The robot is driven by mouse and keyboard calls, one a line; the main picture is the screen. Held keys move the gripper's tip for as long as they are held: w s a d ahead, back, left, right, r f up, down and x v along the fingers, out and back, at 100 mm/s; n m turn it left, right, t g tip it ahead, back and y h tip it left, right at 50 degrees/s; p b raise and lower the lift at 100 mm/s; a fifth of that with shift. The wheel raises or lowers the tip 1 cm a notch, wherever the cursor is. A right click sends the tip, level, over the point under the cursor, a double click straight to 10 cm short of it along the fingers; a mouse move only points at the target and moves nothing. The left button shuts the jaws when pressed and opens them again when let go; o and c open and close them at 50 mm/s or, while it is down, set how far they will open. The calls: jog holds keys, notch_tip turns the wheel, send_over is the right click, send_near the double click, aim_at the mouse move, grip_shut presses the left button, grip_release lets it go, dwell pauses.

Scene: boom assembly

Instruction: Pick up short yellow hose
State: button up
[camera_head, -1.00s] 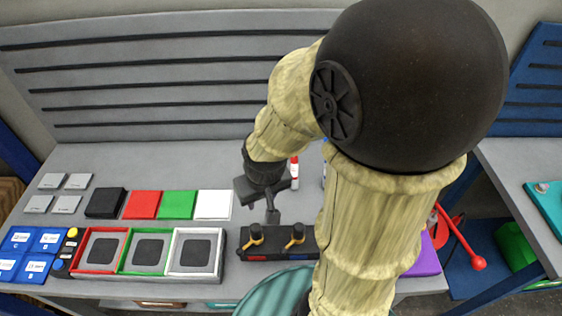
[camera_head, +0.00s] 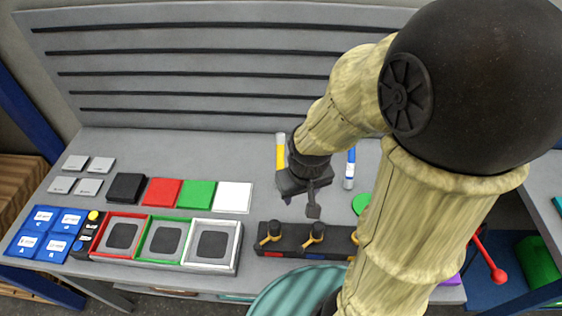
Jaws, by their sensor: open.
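A yellow tube with a pale lower end (camera_head: 281,152), likely the short yellow hose, stands or lies on the grey workbench behind and just left of my gripper. My gripper (camera_head: 300,203) points down over the bench, in front of and to the right of the yellow tube. It looks open, with nothing seen between its fingers, and appears apart from the tube. My wrist covers the area just right of the tube. A blue tube with a pale end (camera_head: 350,167) is to the right of my wrist.
A black holder with yellow-handled valves (camera_head: 290,240) lies in front of my gripper. Red, green and white framed trays (camera_head: 238,252) and coloured squares (camera_head: 196,194) are to the left. A slotted back panel (camera_head: 200,70) rises behind. My arm hides much of the right side.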

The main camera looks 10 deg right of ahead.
aim_at(280, 160)
jog(key=f+n+h+b, duration=0.1)
jog(key=f+n+h, duration=0.1)
jog(key=f+n, duration=0.1)
jog(key=w+a+f+n+g+h+b, duration=0.1)
jog(key=f+n+h, duration=0.1)
jog(key=n, duration=0.3)
jog(key=w+a+f+n+h+b, duration=0.1)
jog(key=f+n+h, duration=0.1)
jog(key=f+n, duration=0.2)
jog(key=shift+w+f+n+g+h, duration=0.2)
jog(key=shift+f+n+g+h, duration=0.1)
jog(key=shift+n+g+h, duration=0.15)
jog(key=w+a+f+n+t+h+b, duration=0.1)
jog(key=w+a+f+n+t+h, duration=0.1)
jog(key=w+a+n+t, duration=0.6)
jog(key=n+h, duration=0.1)
jog(key=n, duration=0.3)
jog(key=shift+w+a+f+t+b, duration=0.25)
jog(key=shift+w+a+t+b, duration=0.05)
jog(key=shift+w+t+b, duration=0.1)
jog(key=p+x, duration=0.2)
jog(key=x, duration=1)
jog(key=shift+d, duration=0.1)
